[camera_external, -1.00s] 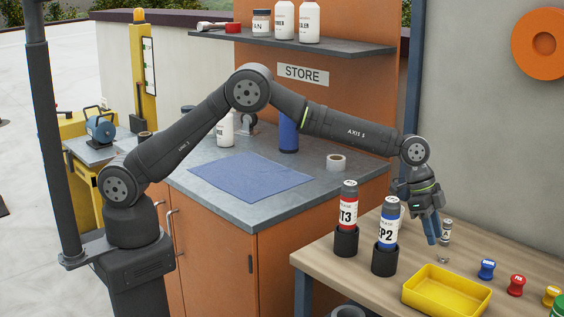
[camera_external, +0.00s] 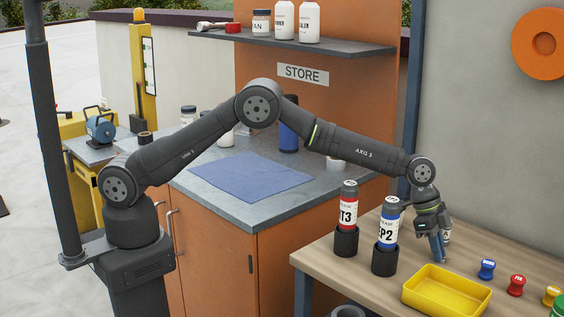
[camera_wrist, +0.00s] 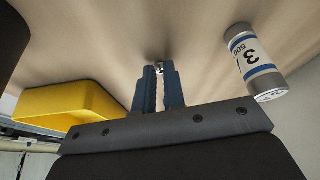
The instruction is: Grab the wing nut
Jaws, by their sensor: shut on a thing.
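My gripper (camera_external: 441,258) is lowered to the wooden bench, just behind the yellow tray. In the wrist view its two blue fingers (camera_wrist: 160,82) are close together with a narrow gap. A small shiny metal piece, the wing nut (camera_wrist: 160,67), shows at the fingertips, and the gripper is shut on it. Most of the wing nut is hidden by the fingers; in the external view I cannot make it out clearly.
The yellow tray (camera_external: 420,297) stands in front of the gripper. The blue-labelled EP2 tube (camera_external: 388,233) and red-labelled tube (camera_external: 348,213) stand to its left in black holders. A small labelled bottle (camera_wrist: 252,60) is close beside it. Coloured knobs (camera_external: 487,269) lie to the right.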

